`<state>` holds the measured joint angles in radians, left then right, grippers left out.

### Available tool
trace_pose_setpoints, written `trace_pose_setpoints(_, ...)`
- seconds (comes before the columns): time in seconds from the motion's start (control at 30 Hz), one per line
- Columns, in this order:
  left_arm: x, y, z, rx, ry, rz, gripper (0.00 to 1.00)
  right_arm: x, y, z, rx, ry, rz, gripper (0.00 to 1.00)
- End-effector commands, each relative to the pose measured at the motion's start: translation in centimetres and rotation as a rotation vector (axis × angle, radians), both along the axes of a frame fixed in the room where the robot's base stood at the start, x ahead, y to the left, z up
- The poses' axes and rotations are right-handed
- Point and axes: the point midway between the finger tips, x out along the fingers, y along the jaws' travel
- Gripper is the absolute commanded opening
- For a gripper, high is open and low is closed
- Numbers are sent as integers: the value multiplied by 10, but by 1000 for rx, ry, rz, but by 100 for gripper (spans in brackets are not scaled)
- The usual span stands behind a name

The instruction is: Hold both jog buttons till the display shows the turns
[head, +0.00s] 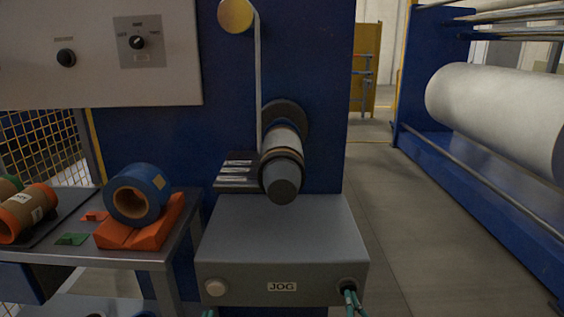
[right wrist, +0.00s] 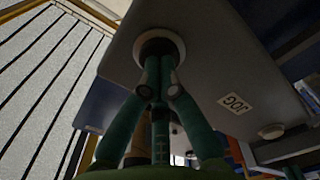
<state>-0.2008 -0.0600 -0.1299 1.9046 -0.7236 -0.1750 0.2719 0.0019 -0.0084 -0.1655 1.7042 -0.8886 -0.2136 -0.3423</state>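The grey jog box (head: 283,235) carries a JOG label (head: 282,287) between two buttons on its front. The left jog button (head: 215,287) is pale and uncovered. The right jog button (head: 347,284) is mostly hidden behind my right gripper (head: 351,297). In the right wrist view the green fingers (right wrist: 160,68) are together, with their tips at the ringed right button (right wrist: 158,45); how deep it is pressed I cannot tell. The left button (right wrist: 271,131) shows there too. Only a sliver of my left gripper (head: 208,314) shows, below the left button. No display readout is visible.
Above the box, a strip runs from a yellow roller (head: 236,15) to a spindle with a core (head: 284,165). A side table (head: 150,257) holds a blue-wrapped roll (head: 139,194) on an orange cradle (head: 147,232). A large white roll (head: 495,110) stands right; floor between is clear.

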Motion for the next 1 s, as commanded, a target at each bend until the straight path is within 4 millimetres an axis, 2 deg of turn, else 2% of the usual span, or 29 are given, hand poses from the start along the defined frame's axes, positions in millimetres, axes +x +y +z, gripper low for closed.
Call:
trace_pose_setpoints(0.63,0,0,7,0,0,0,0,-53,0,0,0,0,0,0)
trace_pose_setpoints(1.0,0,0,7,0,0,0,0,-59,0,1,0,-1,0,0)
